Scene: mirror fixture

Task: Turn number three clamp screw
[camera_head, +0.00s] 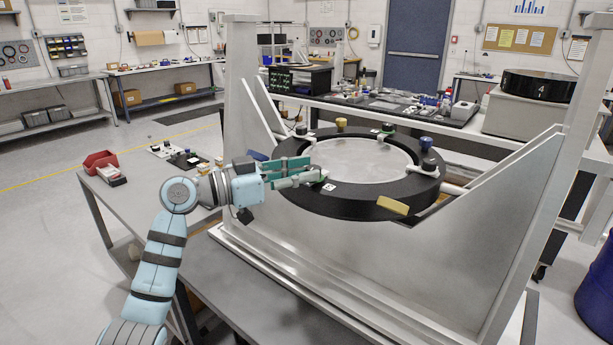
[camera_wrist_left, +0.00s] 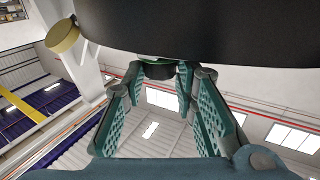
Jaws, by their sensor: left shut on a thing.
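The mirror fixture is a black ring (camera_head: 350,206) around a pale round mirror (camera_head: 365,160), held in a grey frame. Several clamp screws with coloured knobs sit around the ring, including a yellow knob (camera_head: 341,124) and a blue knob (camera_head: 426,143). My left gripper (camera_head: 318,175) reaches the ring's near left side. In the left wrist view its green fingers (camera_wrist_left: 163,74) close around a dark clamp screw knob with a green part (camera_wrist_left: 158,70), just under the ring. Its number cannot be read. In the head view the fingers largely hide that knob. My right gripper is not in view.
The grey frame's uprights (camera_head: 239,90) stand on both sides of the ring. A blue drum (camera_head: 597,290) stands at right. Behind is a bench with a black disc marked 4 (camera_head: 538,86).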

